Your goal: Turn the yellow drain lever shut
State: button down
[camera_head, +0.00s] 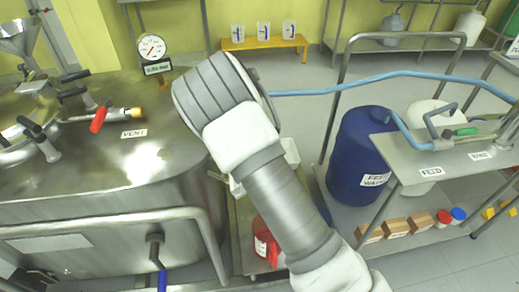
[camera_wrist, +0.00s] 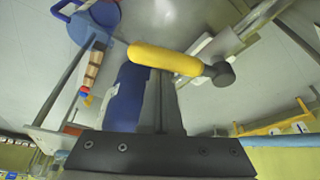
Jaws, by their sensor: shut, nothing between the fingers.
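The yellow drain lever (camera_wrist: 165,58) shows in the wrist view as a rounded yellow handle. It lies roughly crosswise, with a dark round pivot (camera_wrist: 220,74) at its right end. My gripper (camera_wrist: 160,80) is shut and empty, its dark fingers together. The fingertips are at the lever's lower edge in the picture; I cannot tell whether they touch it. In the head view my arm covers the middle, and neither the gripper nor the yellow drain lever can be made out there.
A steel vessel (camera_head: 120,200) with a red vent handle (camera_head: 98,120) and a blue lever (camera_head: 162,278) stands left. A blue drum (camera_head: 358,150) and a steel cart (camera_head: 450,165) stand right. A blue hose (camera_head: 350,84) crosses behind my arm. Open floor (camera_head: 290,120) shows behind.

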jog(key=p+v, duration=0.4)
jog(key=v, duration=1.3)
jog(key=w+d+f+n+g+y+b, duration=0.1)
jog(key=w+d+f+n+y+b, duration=0.15)
jog(key=d+f+n+y, duration=0.4)
jog(key=w+d+f+n+y+b, duration=0.1)
jog(key=w+d+n+y+b, duration=0.2)
jog(key=d+n, duration=0.65)
jog(key=s+a+f+b, duration=0.1)
jog(key=a+f+b, duration=0.4)
jog(key=a+f, duration=0.3)
jog(key=shift+s+a+f+n, duration=0.15)
jog(key=shift+a+f+n, duration=0.2)
jog(key=shift+a, duration=0.25)
